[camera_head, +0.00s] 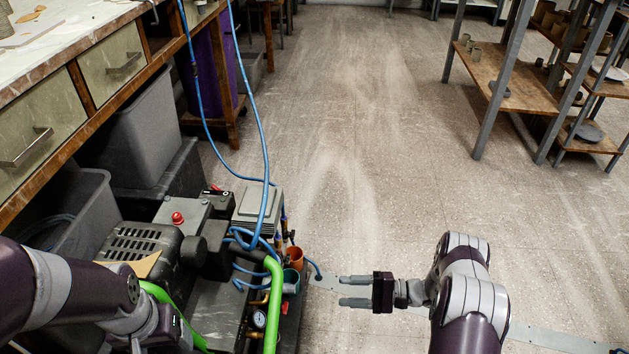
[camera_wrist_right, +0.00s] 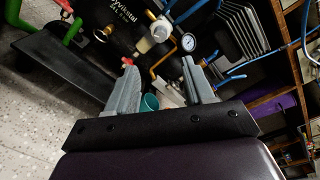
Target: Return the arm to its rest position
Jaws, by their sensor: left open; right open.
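My right arm (camera_head: 468,285) comes up from the bottom right of the head view, bent at the wrist. My right gripper (camera_head: 342,291) is open and empty, its two grey fingers pointing left toward the machine, apart from it. In the right wrist view the open fingers (camera_wrist_right: 159,66) face the machine's gauge and fittings. My left arm (camera_head: 60,290) reaches in from the lower left over the machine. The body of my left gripper (camera_head: 168,328) shows low in the picture; its fingers are not clearly visible.
A machine (camera_head: 200,265) with blue hoses, a green tube, a pressure gauge (camera_head: 259,319), an orange cup (camera_head: 295,256) and a teal cup (camera_head: 290,280) stands left of my right gripper. A workbench (camera_head: 70,85) is at left, wooden shelves (camera_head: 508,85) at upper right. The middle floor is clear.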

